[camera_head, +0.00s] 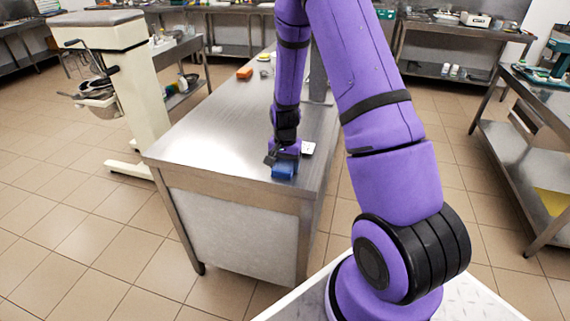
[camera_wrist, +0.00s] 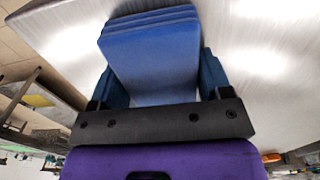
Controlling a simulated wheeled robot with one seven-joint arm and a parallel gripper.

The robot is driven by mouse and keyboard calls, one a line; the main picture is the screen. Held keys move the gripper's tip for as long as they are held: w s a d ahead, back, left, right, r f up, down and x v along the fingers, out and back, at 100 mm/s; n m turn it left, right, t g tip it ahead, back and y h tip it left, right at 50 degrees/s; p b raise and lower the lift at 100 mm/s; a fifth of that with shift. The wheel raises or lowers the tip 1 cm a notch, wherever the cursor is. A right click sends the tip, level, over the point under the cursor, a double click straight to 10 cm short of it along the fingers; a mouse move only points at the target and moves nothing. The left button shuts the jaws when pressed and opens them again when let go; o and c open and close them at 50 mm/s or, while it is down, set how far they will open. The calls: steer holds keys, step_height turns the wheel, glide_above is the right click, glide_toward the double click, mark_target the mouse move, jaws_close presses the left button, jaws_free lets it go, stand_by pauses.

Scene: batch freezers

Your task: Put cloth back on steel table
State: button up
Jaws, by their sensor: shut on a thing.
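A folded blue cloth (camera_head: 284,170) is at the near end of the steel table (camera_head: 215,135), low over its top. I cannot tell whether it touches the surface. My gripper (camera_head: 283,161) points down and is shut on the cloth. In the wrist view the layered, folded cloth (camera_wrist: 155,55) sits between the two blue fingers of my gripper (camera_wrist: 158,78), with the shiny steel table (camera_wrist: 270,95) beyond it.
A small white item (camera_head: 308,148) lies on the table just right of my gripper. An orange block (camera_head: 244,73) lies further back. A cream machine (camera_head: 115,75) stands left of the table. Another steel table (camera_head: 545,95) is at the right. The table's left part is bare.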

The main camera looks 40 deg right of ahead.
steer(key=shift+s, duration=0.1)
steer(key=o, duration=0.9)
steer(key=shift+f, duration=0.1)
steer(key=shift+a, duration=0.1)
step_height(320, 180, up, 12)
steer(key=r, duration=0.1)
step_height(320, 180, up, 8)
steer(key=n+t, duration=0.1)
steer(key=n, duration=0.1)
glide_above(285, 162)
steer(key=s+a, duration=0.3)
steer(key=a, duration=0.1)
steer(key=s+a+r+n+t, duration=0.1)
steer(key=s+a+r+n, duration=0.1)
steer(key=s+r, duration=0.4)
steer(key=s+a+r+n+t, duration=0.1)
steer(key=s+a+r+n, duration=0.2)
steer(key=s+r, duration=0.3)
steer(key=s+a+r+n+t, duration=0.2)
steer(key=s+r, duration=0.4)
steer(key=s, duration=0.5)
steer(key=shift+s+a+r+n, duration=0.15)
steer(key=shift+a+n, duration=0.2)
steer(key=shift+a, duration=0.2)
steer(key=shift+s+a+n, duration=0.1)
steer(key=shift+a+n, duration=0.25)
steer(key=shift+a, duration=0.15)
